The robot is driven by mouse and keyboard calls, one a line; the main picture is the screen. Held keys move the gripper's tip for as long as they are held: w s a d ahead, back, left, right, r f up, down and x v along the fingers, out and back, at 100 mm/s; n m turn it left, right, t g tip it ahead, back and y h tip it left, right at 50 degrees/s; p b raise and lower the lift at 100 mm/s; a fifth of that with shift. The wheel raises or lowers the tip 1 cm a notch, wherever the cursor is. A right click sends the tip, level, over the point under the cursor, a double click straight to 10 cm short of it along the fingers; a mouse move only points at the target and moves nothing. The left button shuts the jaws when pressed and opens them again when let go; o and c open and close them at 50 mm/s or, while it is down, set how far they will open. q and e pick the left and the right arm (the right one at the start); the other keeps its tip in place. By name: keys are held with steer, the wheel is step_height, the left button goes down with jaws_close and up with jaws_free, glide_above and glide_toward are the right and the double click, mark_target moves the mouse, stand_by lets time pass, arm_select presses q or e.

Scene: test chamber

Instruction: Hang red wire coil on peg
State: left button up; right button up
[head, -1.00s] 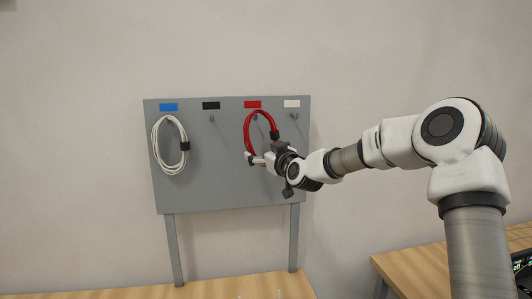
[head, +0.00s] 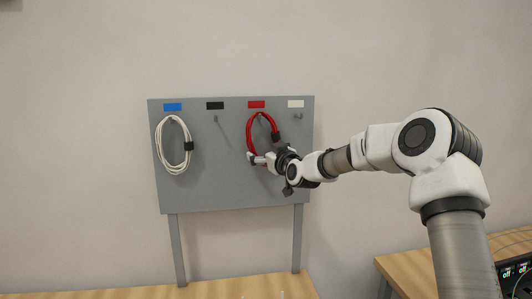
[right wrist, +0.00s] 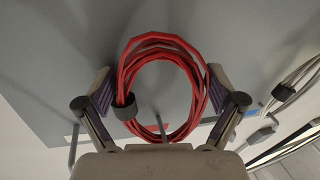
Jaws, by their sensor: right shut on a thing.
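The red wire coil (head: 249,135) is an upright loop with a black strap, against the grey pegboard (head: 215,190) below the red label (head: 256,104). My right gripper (head: 268,157) is shut on the coil's lower part. In the right wrist view the red coil (right wrist: 133,65) lies between the two fingers of my right gripper (right wrist: 160,88). A grey peg (right wrist: 160,124) shows inside the loop, near the red label. Whether the coil touches that peg is not clear. My left gripper is out of view.
A white coil (head: 160,150) with a black strap hangs under the blue label (head: 172,107). Bare pegs show under the black label (head: 215,105) and the white label (head: 296,104). A wooden table (head: 220,288) is below, another wooden surface (head: 410,268) at right.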

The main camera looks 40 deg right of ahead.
steer(key=o, duration=0.9)
steer(key=s+a, duration=0.2)
steer(key=s, duration=0.9)
steer(key=shift+s+a, duration=0.15)
steer(key=shift+s, duration=0.25)
